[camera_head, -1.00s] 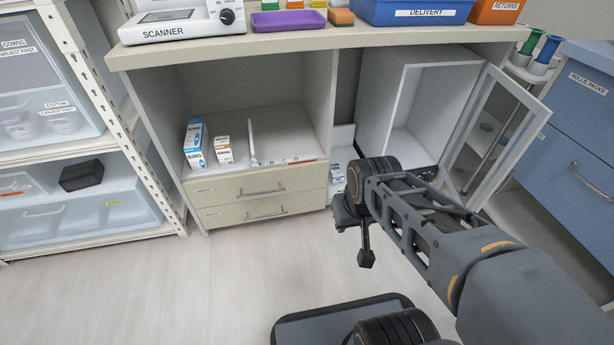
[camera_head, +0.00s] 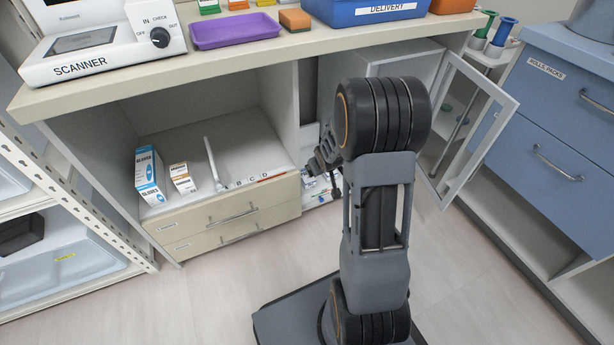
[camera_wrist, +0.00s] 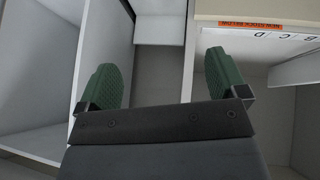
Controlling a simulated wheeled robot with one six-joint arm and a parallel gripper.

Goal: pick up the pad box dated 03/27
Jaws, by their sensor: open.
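No date can be read on any box, so I cannot tell which one is the pad box dated 03/27. A blue-and-white gloves box (camera_head: 149,176) and a smaller white-and-brown box (camera_head: 182,178) stand upright on the open shelf at left. Low in the gap right of the drawers lie small white-and-blue items (camera_head: 322,190), partly hidden by my arm. My gripper (camera_head: 322,160) is at this gap, right of the shelf boxes. In the wrist view my gripper (camera_wrist: 166,85) has its green fingers wide apart, with nothing between them.
The shelf (camera_head: 222,140) holds an upright white divider (camera_head: 213,160) and a lettered strip. Drawers (camera_head: 230,222) lie below. An open glass door (camera_head: 470,125) stands right of my arm. The counter carries a scanner (camera_head: 100,45), a purple tray (camera_head: 235,31) and a blue delivery bin (camera_head: 375,8).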

